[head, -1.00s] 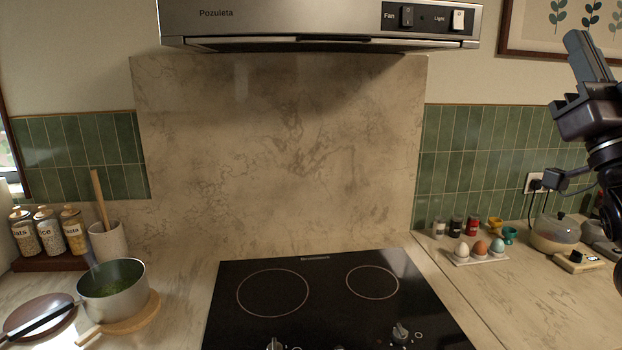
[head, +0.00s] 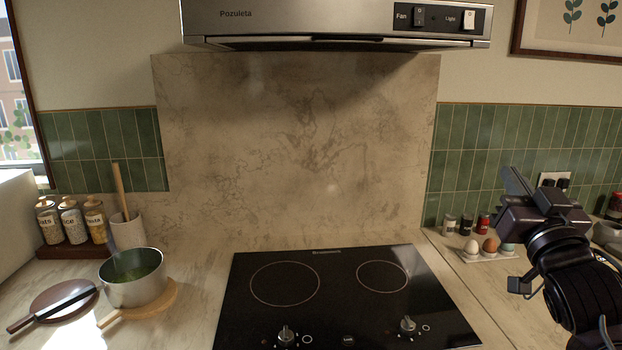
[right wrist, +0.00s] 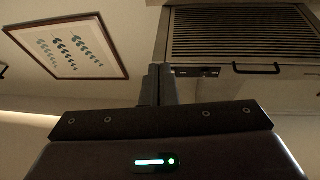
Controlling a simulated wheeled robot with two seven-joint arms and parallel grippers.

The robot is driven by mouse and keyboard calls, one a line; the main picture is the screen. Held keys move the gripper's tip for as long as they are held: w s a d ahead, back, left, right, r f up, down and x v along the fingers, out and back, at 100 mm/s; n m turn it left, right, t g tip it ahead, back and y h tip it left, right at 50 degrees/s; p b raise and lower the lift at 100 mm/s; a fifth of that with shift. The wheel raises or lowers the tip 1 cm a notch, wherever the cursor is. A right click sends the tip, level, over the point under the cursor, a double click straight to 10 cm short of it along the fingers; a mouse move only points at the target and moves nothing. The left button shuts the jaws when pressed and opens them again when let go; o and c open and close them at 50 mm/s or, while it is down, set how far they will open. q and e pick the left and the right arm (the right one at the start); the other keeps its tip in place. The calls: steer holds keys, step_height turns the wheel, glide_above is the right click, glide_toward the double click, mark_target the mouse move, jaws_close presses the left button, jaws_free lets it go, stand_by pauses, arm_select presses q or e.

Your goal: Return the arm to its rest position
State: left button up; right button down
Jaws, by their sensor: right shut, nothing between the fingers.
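My right gripper (head: 517,184) is at the right of the head view, above the right counter. Its fingers point up and to the left, and they are shut with nothing between them. In the right wrist view the closed fingers (right wrist: 158,85) point up toward the underside of the range hood (right wrist: 245,45). The range hood also shows at the top of the head view (head: 340,22), with its Fan and Light switches facing me. My left gripper is not in view.
A black cooktop (head: 340,300) lies in the middle. An egg tray (head: 490,254) sits close behind my right arm.

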steer(key=s+a+f+g, duration=0.2)
steer(key=f+g, duration=0.2)
steer(key=f, duration=0.9)
steer(key=s+a+f+g, duration=0.1)
steer(key=a+f+g, duration=0.25)
steer(key=f, duration=0.85)
steer(key=s+a+f+n+g+y, duration=0.1)
steer(key=s+a+f+n+g, duration=0.15)
steer(key=s+f+g, duration=0.5)
steer(key=s+a+f+n+g+y, duration=0.1)
steer(key=s+a+f+g, duration=0.25)
steer(key=s+f, duration=0.8)
step_height(320, 180, down, 28)
steer(key=s+f+g, duration=0.1)
steer(key=s, duration=0.1)
steer(key=s+d+f+g, duration=0.1)
steer(key=s+d+f, duration=0.2)
steer(key=s+f, duration=1.6)
steer(key=shift+s+f, duration=0.15)
steer(key=shift+s, duration=0.4)
steer(key=shift+d+g, duration=0.1)
steer(key=shift+g, duration=0.15)
